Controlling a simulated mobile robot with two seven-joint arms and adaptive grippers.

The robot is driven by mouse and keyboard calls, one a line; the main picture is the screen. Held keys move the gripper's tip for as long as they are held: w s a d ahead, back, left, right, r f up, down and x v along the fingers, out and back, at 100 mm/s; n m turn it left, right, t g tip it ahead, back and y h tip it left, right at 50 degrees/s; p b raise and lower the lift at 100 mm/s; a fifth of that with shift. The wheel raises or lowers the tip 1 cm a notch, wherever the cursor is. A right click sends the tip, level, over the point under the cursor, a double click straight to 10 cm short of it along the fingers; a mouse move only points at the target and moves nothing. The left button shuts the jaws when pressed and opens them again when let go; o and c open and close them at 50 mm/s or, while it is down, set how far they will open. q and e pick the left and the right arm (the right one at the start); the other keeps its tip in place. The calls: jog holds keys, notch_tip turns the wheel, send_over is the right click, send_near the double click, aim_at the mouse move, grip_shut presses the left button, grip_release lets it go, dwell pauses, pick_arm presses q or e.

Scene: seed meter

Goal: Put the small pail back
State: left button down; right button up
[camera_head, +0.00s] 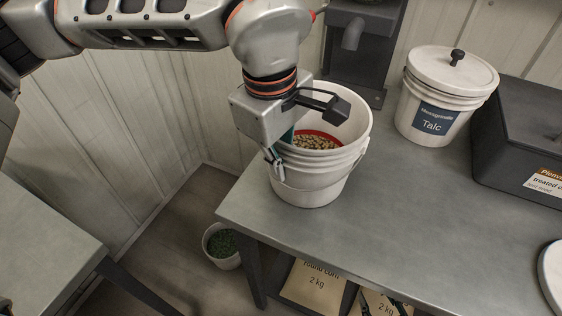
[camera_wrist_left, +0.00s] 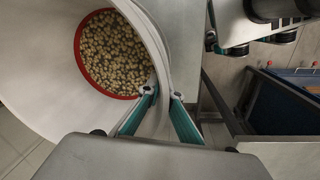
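A white pail (camera_head: 310,185) stands upright at the left end of the grey table. Inside it, a red ring surrounds pale seeds (camera_head: 312,142); they also show in the wrist view (camera_wrist_left: 112,52). My left gripper (camera_head: 275,165) reaches down over the pail's left rim. In the wrist view my left gripper (camera_wrist_left: 163,93) has one teal finger inside the pail wall and one outside, close together with the wall between them. It appears shut on this wall. The pail's far-left rim is partly hidden by the gripper in the head view. My right gripper is not in view.
A lidded white Talc bucket (camera_head: 425,120) and a dark box (camera_head: 520,135) stand at the back right of the table (camera_head: 400,215). The table's middle is clear. A small white pot with green contents (camera_head: 222,246) is on the floor. Bags (camera_head: 315,285) lie below.

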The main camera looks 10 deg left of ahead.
pick_arm(q)
jog(key=shift+r, duration=0.1)
jog(key=c, duration=2.3)
grip_release()
jog(key=shift+r, duration=0.1)
jog(key=r, duration=0.4)
jog(key=r+p, duration=0.1)
jog(key=r, duration=0.2)
jog(key=s+r, duration=0.1)
jog(key=r, duration=0.3)
jog(key=shift+s+a+r, duration=0.1)
jog(key=shift+a+r, duration=0.25)
